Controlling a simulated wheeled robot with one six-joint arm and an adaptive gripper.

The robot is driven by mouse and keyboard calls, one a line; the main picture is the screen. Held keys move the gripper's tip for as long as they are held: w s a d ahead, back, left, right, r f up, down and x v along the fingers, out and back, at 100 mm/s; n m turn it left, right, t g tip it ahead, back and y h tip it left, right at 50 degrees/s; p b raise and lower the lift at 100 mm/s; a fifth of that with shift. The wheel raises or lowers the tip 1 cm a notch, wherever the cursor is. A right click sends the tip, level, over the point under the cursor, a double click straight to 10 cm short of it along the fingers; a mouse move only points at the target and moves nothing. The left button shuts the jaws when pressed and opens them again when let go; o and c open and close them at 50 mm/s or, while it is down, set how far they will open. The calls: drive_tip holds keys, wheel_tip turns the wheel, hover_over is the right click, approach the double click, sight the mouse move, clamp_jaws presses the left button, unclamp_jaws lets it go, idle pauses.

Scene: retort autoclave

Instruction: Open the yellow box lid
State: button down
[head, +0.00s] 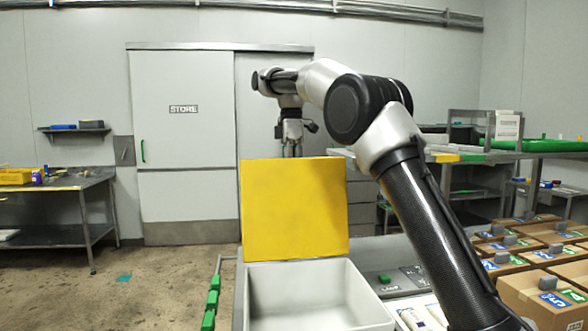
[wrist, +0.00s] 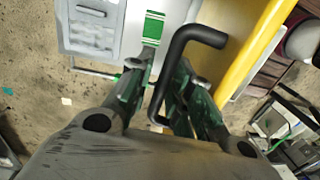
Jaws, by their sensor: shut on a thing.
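The yellow lid (head: 294,210) stands about upright at the back edge of the white box (head: 308,295), whose open inside shows in the head view. In the wrist view the lid (wrist: 258,45) is a yellow strip at the upper right, with a black bent handle (wrist: 190,50) beside it. My gripper (head: 292,150) is behind the lid's top edge in the head view, its fingertips partly hidden. In the wrist view my gripper (wrist: 165,85) has its fingers on both sides of the handle and is shut on it.
Cardboard boxes (head: 540,285) with coloured labels stand at the right. A row of green clips (head: 211,300) runs along the left of the white box. A metal table (head: 60,185) stands at the far left, with open floor between.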

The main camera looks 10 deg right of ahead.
drive_tip(key=shift+w+f, duration=0.3)
drive_tip(key=shift+w, duration=0.3)
drive_tip(key=c, duration=1.5)
unclamp_jaws()
drive_tip(key=shift+w+f, duration=0.1)
drive_tip(key=shift+w, duration=0.1)
